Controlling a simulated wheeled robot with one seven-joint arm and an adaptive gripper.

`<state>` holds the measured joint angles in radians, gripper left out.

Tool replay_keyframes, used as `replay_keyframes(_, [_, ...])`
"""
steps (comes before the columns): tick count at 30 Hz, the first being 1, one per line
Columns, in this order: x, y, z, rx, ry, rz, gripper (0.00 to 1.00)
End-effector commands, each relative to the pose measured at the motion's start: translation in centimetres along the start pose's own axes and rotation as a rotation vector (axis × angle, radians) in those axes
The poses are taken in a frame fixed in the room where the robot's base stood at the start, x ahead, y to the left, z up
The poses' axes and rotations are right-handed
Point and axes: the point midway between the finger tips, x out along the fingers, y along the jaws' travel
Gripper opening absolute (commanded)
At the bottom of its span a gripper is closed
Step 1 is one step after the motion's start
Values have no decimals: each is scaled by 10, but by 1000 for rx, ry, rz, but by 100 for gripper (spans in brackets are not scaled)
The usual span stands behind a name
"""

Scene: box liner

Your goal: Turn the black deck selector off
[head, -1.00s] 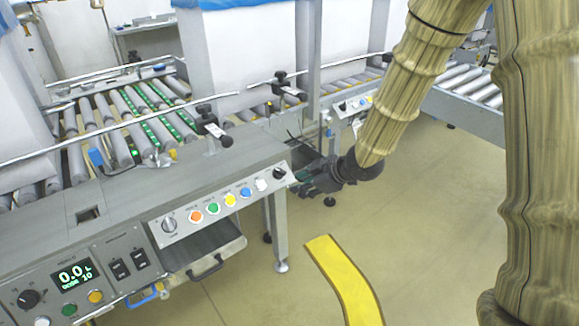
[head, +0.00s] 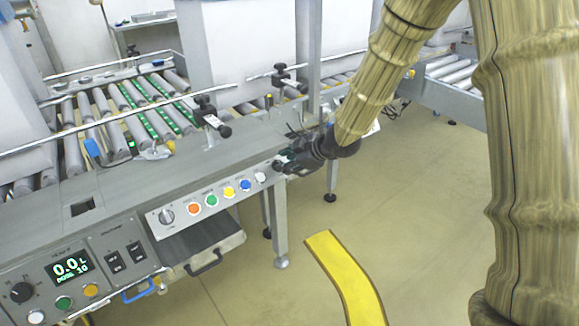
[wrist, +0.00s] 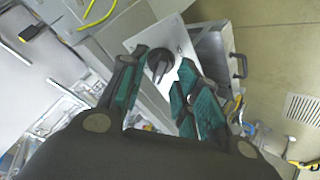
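The black deck selector (wrist: 160,64) is a dark round knob on a light plate in the wrist view. It shows between and just beyond my teal-padded fingertips. My gripper (wrist: 160,88) is open, with a finger on each side of the knob's line; I cannot tell whether either touches it. In the head view my gripper (head: 284,165) is at the right end of the button panel (head: 178,228) and hides the selector there.
The panel also carries a grey selector (head: 166,215) and orange (head: 194,209), green (head: 212,201), yellow (head: 229,191), blue (head: 245,186) and white (head: 261,178) buttons. A roller conveyor (head: 110,115) lies behind. A yellow floor strip (head: 345,280) is in front, with open floor to the right.

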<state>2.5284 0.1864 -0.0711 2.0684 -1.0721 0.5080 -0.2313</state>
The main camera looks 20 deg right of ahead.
Motion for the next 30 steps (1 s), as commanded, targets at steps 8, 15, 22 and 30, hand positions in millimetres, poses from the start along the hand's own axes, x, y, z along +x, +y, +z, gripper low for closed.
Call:
replay_keyframes(8, [17,0,0,0,-1,0,32])
replay_keyframes(15, [18,0,0,1,0,0,32])
replay_keyframes(22, [18,0,0,1,0,1,0])
replay_keyframes(30, [18,1,-1,5,0,2,0])
